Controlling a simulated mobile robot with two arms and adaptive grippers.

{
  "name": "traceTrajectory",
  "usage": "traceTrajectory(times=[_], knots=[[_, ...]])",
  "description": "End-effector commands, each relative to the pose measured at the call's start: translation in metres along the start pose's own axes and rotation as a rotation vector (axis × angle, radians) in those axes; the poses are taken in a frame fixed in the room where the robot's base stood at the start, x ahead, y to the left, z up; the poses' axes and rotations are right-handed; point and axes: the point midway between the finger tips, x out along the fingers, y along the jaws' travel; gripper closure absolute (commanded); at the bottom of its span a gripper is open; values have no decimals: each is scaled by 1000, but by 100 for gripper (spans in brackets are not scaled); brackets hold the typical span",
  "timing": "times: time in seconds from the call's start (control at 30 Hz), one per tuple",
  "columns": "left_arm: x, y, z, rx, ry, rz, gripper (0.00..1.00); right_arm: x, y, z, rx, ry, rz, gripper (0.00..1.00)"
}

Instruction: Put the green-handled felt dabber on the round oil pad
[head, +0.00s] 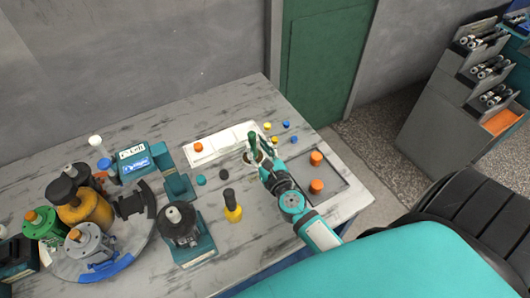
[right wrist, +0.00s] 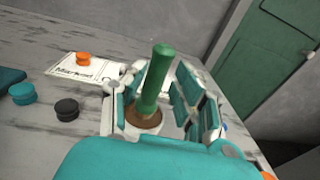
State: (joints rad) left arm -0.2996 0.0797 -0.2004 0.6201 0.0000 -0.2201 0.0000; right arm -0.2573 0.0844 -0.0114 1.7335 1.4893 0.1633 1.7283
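The green-handled felt dabber (head: 253,142) stands roughly upright at the right of the table, its handle also clear in the right wrist view (right wrist: 157,78). Its lower end is at the round oil pad (head: 247,159), a brown disc in a pale round dish, seen in the right wrist view (right wrist: 145,120). The felt tip itself cannot be made out. My right gripper (head: 262,163) is at the dabber. In the right wrist view its fingers (right wrist: 150,100) are spread on either side of the handle with gaps showing. My left gripper is not in view.
A white labelled mat (head: 218,145) with an orange cap (head: 198,147) lies behind. A grey tray (head: 335,197) with two orange caps is at right. Several small blue and yellow pieces lie beyond the gripper.

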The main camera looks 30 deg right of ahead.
Motion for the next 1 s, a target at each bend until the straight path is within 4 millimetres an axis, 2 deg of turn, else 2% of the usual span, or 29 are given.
traceTrajectory(times=[0.1, 0.33, 0.5, 1.0], knots=[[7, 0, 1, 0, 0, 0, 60, -27, 0, -3, 0, 2, -1, 69], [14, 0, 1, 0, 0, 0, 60, -57, 0, -1, -1, 0, 0, 69], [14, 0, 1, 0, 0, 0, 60, -63, 0, 0, -1, -1, -1, 69], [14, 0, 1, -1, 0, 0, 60, -62, 0, 0, 0, -1, 0, 69]])
